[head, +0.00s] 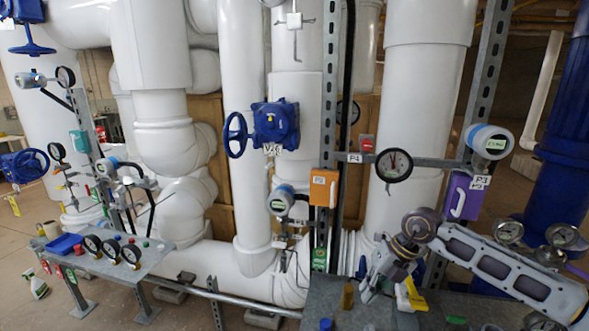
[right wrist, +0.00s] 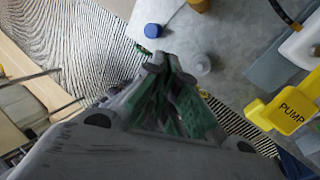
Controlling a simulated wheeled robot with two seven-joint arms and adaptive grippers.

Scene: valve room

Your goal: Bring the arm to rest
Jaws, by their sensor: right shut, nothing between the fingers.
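My right arm (head: 510,268) comes in from the right in the head view, bent at a joint near the purple box. My right gripper (head: 372,284) hangs over the grey bench (head: 310,308), fingers pointing down and to the left. In the right wrist view its fingers (right wrist: 168,72) are shut with nothing between them. They appear apart from the small items on the bench. My left gripper is not in view.
An amber bottle (head: 347,296), a blue cap (right wrist: 153,30) and a yellow PUMP tag (right wrist: 287,108) lie near the gripper. A pressure gauge (head: 394,165), orange box (head: 324,188) and purple box (head: 463,197) stand behind. A gauge table (head: 150,262) is at left.

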